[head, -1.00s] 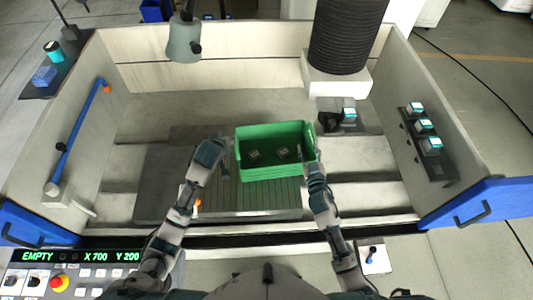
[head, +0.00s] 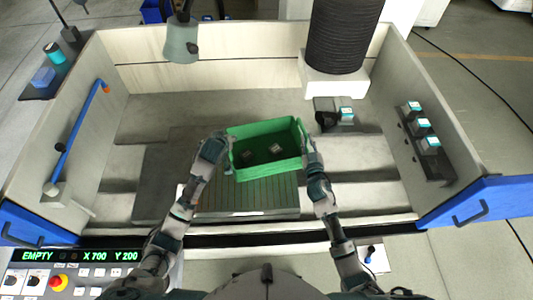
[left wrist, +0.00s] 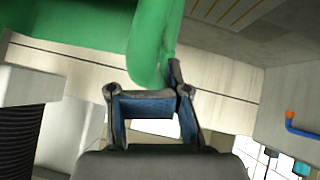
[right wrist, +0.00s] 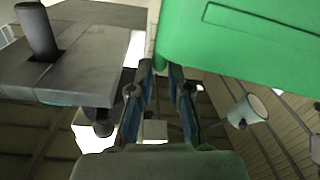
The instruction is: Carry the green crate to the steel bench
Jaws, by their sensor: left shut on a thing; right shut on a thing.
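The green crate (head: 272,171) is in the middle of the head view, over the slatted plate in the machine tank. It holds two small dark blocks with pale tops. My left gripper (head: 226,147) is shut on its left end and my right gripper (head: 309,147) on its right end. In the left wrist view the crate (left wrist: 150,45) meets the jaws (left wrist: 160,92). In the right wrist view the crate (right wrist: 250,45) fills the upper right, against the jaws (right wrist: 163,75). I cannot tell whether the crate clears the plate. I cannot make out a steel bench.
The slatted plate (head: 246,199) lies below the crate. A black bellows column (head: 342,45) and a grey cup-shaped head (head: 181,43) hang over the tank's back. A side shelf (head: 428,153) holds several small boxes at right. A control panel (head: 80,279) is at lower left.

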